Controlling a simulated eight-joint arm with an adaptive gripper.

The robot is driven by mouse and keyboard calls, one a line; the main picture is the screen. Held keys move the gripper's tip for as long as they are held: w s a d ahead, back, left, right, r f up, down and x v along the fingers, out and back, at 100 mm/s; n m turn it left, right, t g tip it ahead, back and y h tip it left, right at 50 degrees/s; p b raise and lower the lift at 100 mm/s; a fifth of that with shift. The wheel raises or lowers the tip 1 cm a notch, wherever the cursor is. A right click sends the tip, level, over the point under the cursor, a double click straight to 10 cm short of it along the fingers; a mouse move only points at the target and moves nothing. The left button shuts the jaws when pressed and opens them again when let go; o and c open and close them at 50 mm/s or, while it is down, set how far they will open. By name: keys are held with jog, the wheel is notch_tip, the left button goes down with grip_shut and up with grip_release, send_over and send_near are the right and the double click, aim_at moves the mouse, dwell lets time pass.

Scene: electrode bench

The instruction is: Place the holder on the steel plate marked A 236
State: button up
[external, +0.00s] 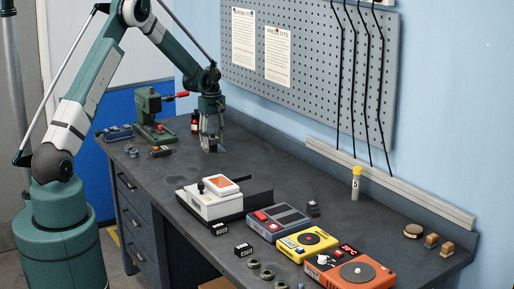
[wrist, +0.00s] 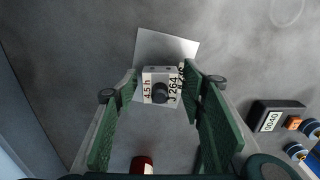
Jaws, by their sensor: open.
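In the wrist view a small grey holder (wrist: 160,96) with a dark round knob carries labels reading "4.5 h" and "J 264". It is between the green-padded fingers of my gripper (wrist: 160,88), which is open, with small gaps beside the holder. A plain steel plate (wrist: 166,46) shows just beyond the holder, and the holder overlaps its near edge in the picture. A label beside the holder's right side is partly covered, and I cannot read A 236. In the external view my gripper (external: 210,143) is low over the far part of the bench.
A green press (external: 152,115) with a red handle and a red bottle (external: 194,122) stand close by, left of my gripper. A black block labelled 0040 (wrist: 275,118) lies to the right in the wrist view.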

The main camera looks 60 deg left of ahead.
jog(key=shift+r, duration=0.2)
notch_tip(320, 180, up, 12)
jog(key=shift+f, duration=0.1)
dwell(0.5)
dwell(0.5)
jog(key=shift+d, duration=0.1)
